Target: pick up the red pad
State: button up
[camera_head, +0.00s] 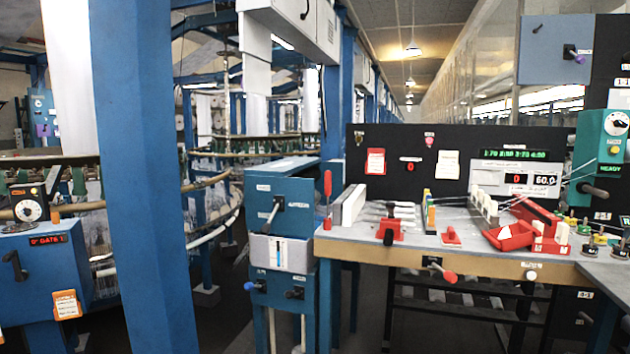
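A small flat red piece (451,238), which looks like the red pad, lies on the grey top of the workbench (470,252), near its front edge. It stands apart from the red clamp-like device (390,231) on its left and the open red tray (509,236) on its right. It is small in the picture, so its fine shape is hard to tell. My gripper is not in view, and nothing in view touches the red piece.
A red lever (327,190) rises at the bench's left end. A red-knobbed handle (448,276) sticks out below the front edge. A blue post (145,170) blocks the left.

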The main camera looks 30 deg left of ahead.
aim_at(450, 239)
jog(key=i+u, duration=0.4)
jog(key=u, duration=0.15)
jog(key=l+u, duration=0.1)
jog(key=u, duration=0.95)
jog(key=k+l, duration=0.25)
jog(key=k, duration=0.2)
jog(key=i, duration=0.5)
jog(key=u, duration=0.05)
